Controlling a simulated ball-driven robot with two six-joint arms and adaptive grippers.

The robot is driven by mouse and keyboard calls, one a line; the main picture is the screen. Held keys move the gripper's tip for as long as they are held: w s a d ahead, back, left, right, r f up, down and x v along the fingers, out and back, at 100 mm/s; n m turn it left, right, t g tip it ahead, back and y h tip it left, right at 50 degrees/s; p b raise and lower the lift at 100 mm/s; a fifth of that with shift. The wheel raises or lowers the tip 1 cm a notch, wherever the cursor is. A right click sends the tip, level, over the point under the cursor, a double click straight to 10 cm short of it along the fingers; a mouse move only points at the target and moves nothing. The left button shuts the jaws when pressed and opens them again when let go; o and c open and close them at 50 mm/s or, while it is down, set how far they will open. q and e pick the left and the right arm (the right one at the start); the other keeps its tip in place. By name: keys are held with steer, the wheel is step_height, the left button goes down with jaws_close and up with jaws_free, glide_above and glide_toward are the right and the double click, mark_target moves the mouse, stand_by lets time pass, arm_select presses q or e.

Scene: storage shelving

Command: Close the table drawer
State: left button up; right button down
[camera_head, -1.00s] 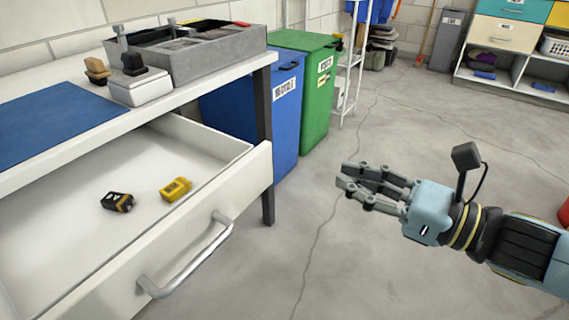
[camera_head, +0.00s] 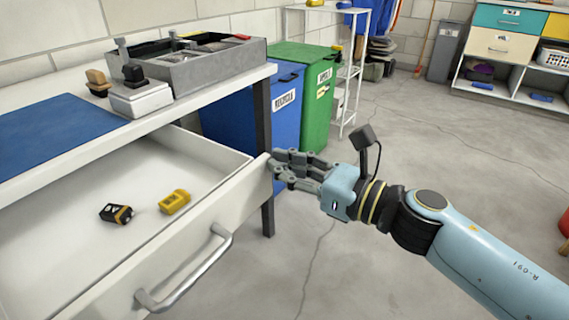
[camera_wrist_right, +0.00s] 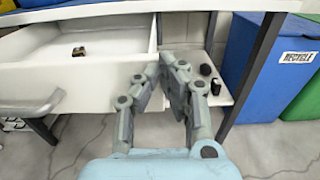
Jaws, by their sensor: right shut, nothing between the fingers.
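The white table drawer (camera_head: 85,247) is pulled open beneath the tabletop, with a metal bar handle (camera_head: 190,270) on its front. It also shows in the right wrist view (camera_wrist_right: 85,82). A black battery-like block (camera_head: 117,213) and a yellow one (camera_head: 174,201) lie inside. My right gripper (camera_head: 273,164) is shut and empty at the right end of the drawer front. Its fingertips also show in the right wrist view (camera_wrist_right: 168,62), close to the drawer's corner; I cannot tell whether they touch it. My left gripper is not in view.
The tabletop holds a blue mat (camera_head: 50,135), a white scale-like device (camera_head: 140,97) and a grey tray (camera_head: 190,70). Blue (camera_head: 285,130) and green (camera_head: 318,110) bins stand behind the table leg (camera_head: 264,120).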

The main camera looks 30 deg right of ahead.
steer(key=shift+w+a, duration=0.1)
